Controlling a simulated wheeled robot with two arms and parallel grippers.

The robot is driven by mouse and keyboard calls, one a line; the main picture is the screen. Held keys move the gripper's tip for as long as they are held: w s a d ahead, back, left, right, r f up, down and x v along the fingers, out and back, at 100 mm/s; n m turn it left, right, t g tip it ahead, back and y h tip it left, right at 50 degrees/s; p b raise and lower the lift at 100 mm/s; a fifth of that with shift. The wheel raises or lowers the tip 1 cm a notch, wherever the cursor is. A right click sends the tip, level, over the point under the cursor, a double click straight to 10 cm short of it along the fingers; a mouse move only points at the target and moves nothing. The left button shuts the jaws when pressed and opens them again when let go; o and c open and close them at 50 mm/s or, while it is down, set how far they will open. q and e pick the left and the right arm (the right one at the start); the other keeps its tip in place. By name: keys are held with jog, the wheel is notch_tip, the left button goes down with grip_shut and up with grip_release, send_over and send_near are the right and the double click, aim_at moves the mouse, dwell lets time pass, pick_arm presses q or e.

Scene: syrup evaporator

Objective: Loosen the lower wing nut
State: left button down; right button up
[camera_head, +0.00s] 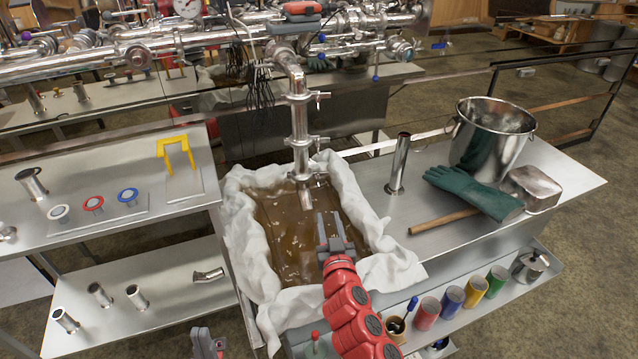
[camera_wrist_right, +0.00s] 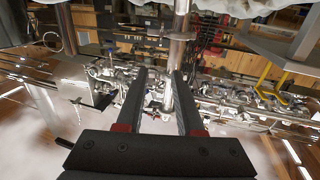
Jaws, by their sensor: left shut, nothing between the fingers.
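A vertical steel pipe (camera_head: 300,120) hangs down over the cloth-lined pan of brown liquid. Clamps sit along it, with small wing nuts on their right sides: an upper one (camera_head: 323,96), a lower one (camera_head: 320,140), and another small fitting (camera_head: 322,178) near the pipe's end. My right gripper (camera_head: 336,226) is in front of and below the pipe, apart from it. Its fingers are open in the wrist view (camera_wrist_right: 160,85), with the pipe (camera_wrist_right: 180,40) beyond them and nothing held. My left gripper (camera_head: 208,345) is low at the bottom edge, partly cut off, shut and empty.
White cloth (camera_head: 245,230) drapes the pan's edges. Coloured cups (camera_head: 450,300) line the lower shelf. A yellow bracket (camera_head: 177,152) stands left.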

aim_at(319, 178)
jog(key=w, duration=0.5)
jog(key=w+a, duration=0.1)
jog(key=w, duration=1)
jog(key=shift+w+a+r, duration=0.1)
jog(key=shift+w+a, duration=0.05)
jog(key=shift+w, duration=0.2)
grip_shut()
